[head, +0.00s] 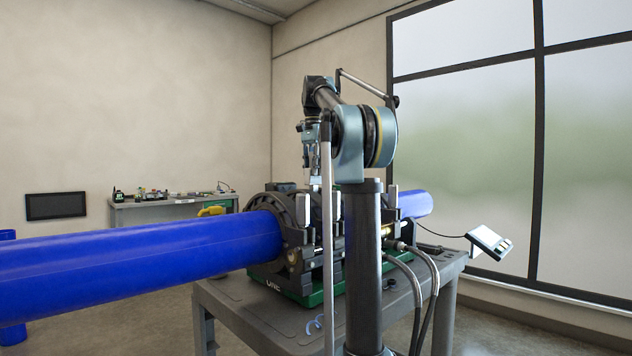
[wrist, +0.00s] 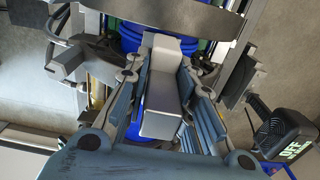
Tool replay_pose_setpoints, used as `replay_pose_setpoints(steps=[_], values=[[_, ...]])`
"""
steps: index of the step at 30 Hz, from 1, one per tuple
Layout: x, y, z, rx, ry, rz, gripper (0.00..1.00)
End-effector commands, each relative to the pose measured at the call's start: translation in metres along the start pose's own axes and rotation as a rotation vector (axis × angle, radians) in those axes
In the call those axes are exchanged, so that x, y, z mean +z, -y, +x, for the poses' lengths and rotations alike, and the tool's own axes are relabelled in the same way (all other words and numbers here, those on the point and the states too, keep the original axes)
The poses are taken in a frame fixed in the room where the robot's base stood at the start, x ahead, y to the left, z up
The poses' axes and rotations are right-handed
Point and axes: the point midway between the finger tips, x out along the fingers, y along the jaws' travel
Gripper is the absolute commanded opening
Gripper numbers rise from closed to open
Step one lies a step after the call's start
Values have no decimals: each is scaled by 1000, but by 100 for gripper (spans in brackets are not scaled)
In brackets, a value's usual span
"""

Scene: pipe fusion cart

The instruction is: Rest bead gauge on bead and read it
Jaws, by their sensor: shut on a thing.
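My gripper (wrist: 167,75) is shut on a plain silver-grey block (wrist: 160,108), which I take to be the bead gauge. In the head view my gripper (head: 312,165) points down above the fusion machine (head: 285,265), partly hidden by my arm. The blue pipe (head: 140,258) runs through the machine's dark clamps. In the wrist view blue ridged pipe (wrist: 128,38) shows beyond the block, between the clamps. The gauge appears above the pipe. I cannot tell whether it touches the bead, and no reading is legible.
The machine stands on a grey cart (head: 245,312) with a blue curl (head: 314,323) on its top. A tilted display box (head: 489,243) is at the right. A bench (head: 155,212) with small items stands behind. Hoses (head: 432,272) hang near my arm.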

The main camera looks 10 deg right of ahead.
Motion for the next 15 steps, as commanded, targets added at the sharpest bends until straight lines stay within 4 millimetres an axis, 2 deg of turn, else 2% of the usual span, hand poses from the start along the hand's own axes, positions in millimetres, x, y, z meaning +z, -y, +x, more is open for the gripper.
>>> replay_pose_setpoints(steps=[15], values=[[0, 0, -24, 0, 0, 0, 2]])
